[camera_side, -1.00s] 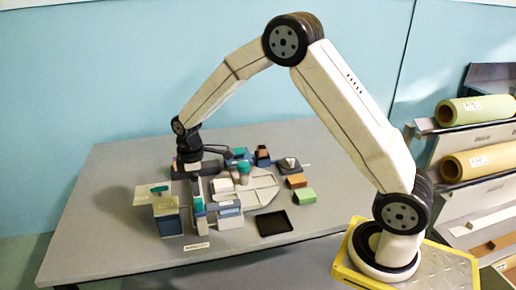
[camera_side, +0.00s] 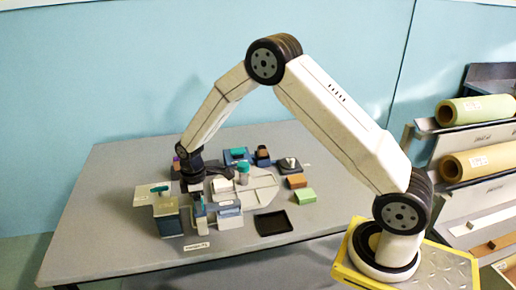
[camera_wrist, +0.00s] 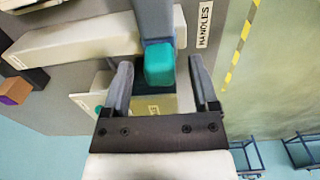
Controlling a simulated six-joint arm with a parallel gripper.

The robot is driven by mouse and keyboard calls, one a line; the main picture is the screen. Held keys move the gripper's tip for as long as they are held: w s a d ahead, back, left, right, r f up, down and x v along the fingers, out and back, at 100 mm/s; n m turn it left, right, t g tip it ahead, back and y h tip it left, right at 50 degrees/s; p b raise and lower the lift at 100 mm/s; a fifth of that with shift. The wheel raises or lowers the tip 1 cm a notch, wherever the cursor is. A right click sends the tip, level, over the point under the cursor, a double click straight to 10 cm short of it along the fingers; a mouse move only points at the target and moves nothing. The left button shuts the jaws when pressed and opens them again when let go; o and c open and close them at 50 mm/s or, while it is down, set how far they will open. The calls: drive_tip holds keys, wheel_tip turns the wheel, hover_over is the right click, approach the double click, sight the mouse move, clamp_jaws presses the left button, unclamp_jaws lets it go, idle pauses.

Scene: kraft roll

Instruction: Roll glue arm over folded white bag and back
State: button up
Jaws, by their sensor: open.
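A dark grey upright piece with a teal top (camera_side: 200,202) stands near the table's front; which part is the glue arm I cannot tell for certain. My gripper (camera_side: 195,187) is low, just behind and above that piece. In the wrist view my gripper (camera_wrist: 162,75) is open, with a finger on either side of the teal end (camera_wrist: 160,65) of a grey bar. I cannot tell whether the fingers touch it. A pale flat piece (camera_side: 222,185) lies on the round-edged board (camera_side: 262,190); I cannot tell whether it is the folded white bag.
A black tray (camera_side: 273,223), a green block (camera_side: 304,196) and a brown block (camera_side: 297,181) lie further right. A HANDLES label (camera_wrist: 204,25) shows.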

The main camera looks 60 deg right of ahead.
drive_tip(key=shift+f, duration=0.55)
clamp_jaws()
idle(1.1)
